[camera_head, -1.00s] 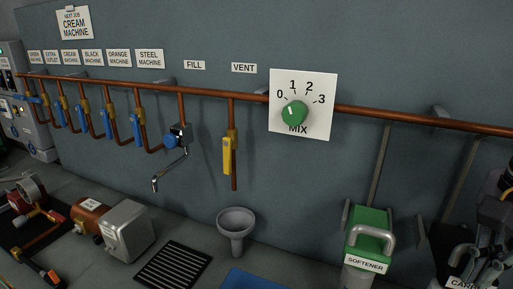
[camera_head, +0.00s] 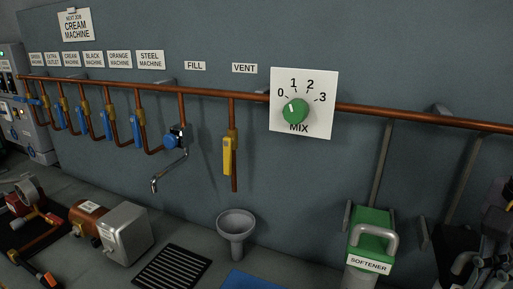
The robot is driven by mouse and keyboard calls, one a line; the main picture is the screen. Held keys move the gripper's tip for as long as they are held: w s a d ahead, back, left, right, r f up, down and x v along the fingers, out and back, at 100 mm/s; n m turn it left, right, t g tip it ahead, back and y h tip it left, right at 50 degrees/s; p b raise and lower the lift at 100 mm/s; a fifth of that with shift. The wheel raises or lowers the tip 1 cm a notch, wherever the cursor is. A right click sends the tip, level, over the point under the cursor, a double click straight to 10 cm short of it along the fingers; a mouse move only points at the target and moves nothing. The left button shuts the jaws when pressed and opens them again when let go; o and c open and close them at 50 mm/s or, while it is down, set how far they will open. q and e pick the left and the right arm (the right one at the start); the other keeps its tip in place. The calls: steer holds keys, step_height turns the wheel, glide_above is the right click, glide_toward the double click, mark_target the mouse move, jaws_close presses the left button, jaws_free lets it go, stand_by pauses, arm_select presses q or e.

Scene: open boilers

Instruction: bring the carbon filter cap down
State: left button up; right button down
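My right gripper (camera_head: 487,262) is at the lower right edge, dark and partly cut off by the frame. Its grey finger parts are bunched together, and I cannot tell whether they are open or shut on anything. The carbon filter cap cannot be made out clearly; its label does not show now, and the gripper and the frame edge hide that area. My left gripper is not in view.
The green softener cap (camera_head: 372,246), with a grey handle, stands left of my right gripper. A copper pipe (camera_head: 410,117) runs along the wall above. A grey funnel (camera_head: 236,222), a floor grate (camera_head: 172,266) and a blue mat (camera_head: 252,280) lie further left.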

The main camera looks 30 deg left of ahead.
steer(key=shift+s+f, duration=0.15)
steer(key=shift+s+d+r+p, duration=0.1)
steer(key=shift+s+r+p, duration=0.2)
steer(key=shift+s+r, duration=0.45)
steer(key=shift+s+r+p, duration=0.3)
steer(key=shift+s+r, duration=0.15)
steer(key=shift+s, duration=0.55)
steer(key=shift+r, duration=0.15)
